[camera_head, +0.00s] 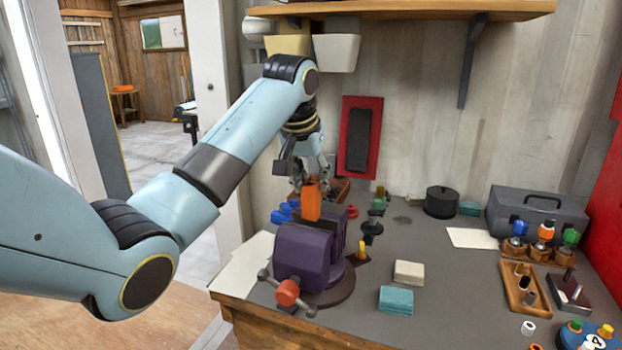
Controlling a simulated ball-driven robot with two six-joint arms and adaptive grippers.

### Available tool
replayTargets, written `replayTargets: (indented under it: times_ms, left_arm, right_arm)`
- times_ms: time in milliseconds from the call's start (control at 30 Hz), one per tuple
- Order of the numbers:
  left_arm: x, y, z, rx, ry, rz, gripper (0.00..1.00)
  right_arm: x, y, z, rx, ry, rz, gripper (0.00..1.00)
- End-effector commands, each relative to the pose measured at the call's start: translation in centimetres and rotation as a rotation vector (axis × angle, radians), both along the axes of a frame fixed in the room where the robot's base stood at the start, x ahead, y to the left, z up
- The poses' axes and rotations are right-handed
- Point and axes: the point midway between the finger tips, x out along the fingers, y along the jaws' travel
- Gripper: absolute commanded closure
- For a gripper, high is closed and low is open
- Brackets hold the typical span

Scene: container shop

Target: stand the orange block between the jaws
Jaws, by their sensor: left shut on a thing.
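The orange block (311,202) is upright in my left gripper (312,179), which comes down on it from above and is shut on it. The purple vise (303,258), with a red-knobbed handle (288,292) at its front, stands on the workbench near its left front edge. The block's lower end shows at the top of the vise, in line with the jaws. From this angle I cannot tell whether the block is between the jaws or just above them, and its base is hidden. My right gripper is not in view.
The grey workbench (450,290) holds a beige block (409,272), a teal block (396,300), a black pot (440,202) and a grey toolbox (538,212). A wooden shelf (410,10) hangs above. The bench's middle front is fairly clear.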

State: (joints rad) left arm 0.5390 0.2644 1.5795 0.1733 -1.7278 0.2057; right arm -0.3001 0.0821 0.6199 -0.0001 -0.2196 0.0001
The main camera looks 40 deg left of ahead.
Motion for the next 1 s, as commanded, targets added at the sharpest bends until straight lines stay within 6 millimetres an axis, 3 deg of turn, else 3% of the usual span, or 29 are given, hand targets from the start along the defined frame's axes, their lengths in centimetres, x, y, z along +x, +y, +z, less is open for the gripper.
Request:
replayTargets:
  times_ms: [1000]
  left_arm:
    - [0.1, 0.0, -1.8, 0.001, -0.003, 0.000, 1.00]
  right_arm:
    - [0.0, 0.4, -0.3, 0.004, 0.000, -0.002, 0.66]
